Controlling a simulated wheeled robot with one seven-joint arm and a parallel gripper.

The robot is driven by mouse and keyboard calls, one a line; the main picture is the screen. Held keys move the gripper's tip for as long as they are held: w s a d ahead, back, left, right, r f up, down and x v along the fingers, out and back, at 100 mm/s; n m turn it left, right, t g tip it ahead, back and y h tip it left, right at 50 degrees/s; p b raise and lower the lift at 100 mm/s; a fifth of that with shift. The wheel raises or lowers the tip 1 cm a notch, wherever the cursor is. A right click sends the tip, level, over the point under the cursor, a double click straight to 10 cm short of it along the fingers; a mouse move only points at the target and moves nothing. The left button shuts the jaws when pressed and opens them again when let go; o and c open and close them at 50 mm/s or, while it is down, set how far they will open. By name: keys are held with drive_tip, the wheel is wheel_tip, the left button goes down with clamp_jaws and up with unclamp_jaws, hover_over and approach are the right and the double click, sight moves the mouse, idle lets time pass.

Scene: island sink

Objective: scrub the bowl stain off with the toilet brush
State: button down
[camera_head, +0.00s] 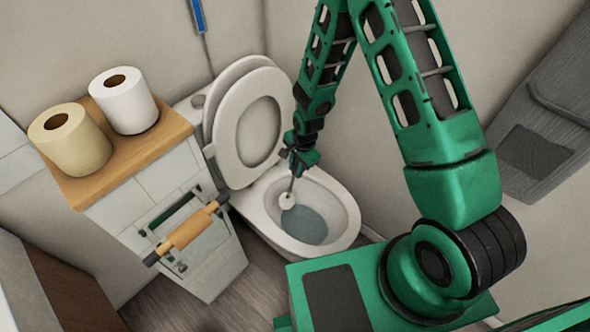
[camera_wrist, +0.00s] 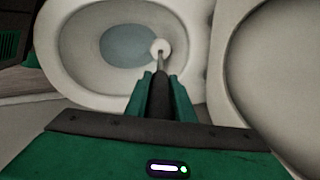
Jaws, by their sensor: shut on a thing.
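My gripper (camera_head: 297,160) is above the back part of the toilet bowl, shut on the handle of the toilet brush. The white round brush head (camera_head: 288,200) is down inside the bowl, at the left side of the water. In the wrist view, my gripper (camera_wrist: 160,82) holds the dark handle, and the brush head (camera_wrist: 160,46) is at the edge of the water. The toilet bowl (camera_head: 342,200) is open, with its seat and lid (camera_head: 238,120) raised against the wall. I cannot make out a stain in either view.
A cabinet with a wooden top (camera_head: 150,150) stands left of the toilet, bearing a yellowish roll (camera_head: 85,150) and a white roll (camera_head: 137,108). A roll holder (camera_head: 187,232) juts from its front. Grey wooden furniture (camera_head: 535,130) is at the right.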

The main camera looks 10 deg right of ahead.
drive_tip(key=shift+w+d, duration=0.45)
drive_tip(key=shift+d, duration=0.1)
drive_tip(key=shift+s+a, duration=0.55)
drive_tip(key=shift+a, duration=0.35)
drive_tip(key=shift+s+a, duration=0.55)
drive_tip(key=shift+a, duration=0.3)
drive_tip(key=shift+w+d+f, duration=0.1)
drive_tip(key=shift+w+d, duration=0.9)
drive_tip(key=shift+d, duration=0.2)
drive_tip(key=s+d+r, duration=0.2)
drive_tip(key=s+r, duration=0.1)
drive_tip(key=r, duration=0.3)
drive_tip(key=shift+s+d, duration=0.2)
drive_tip(key=shift+d, duration=0.05)
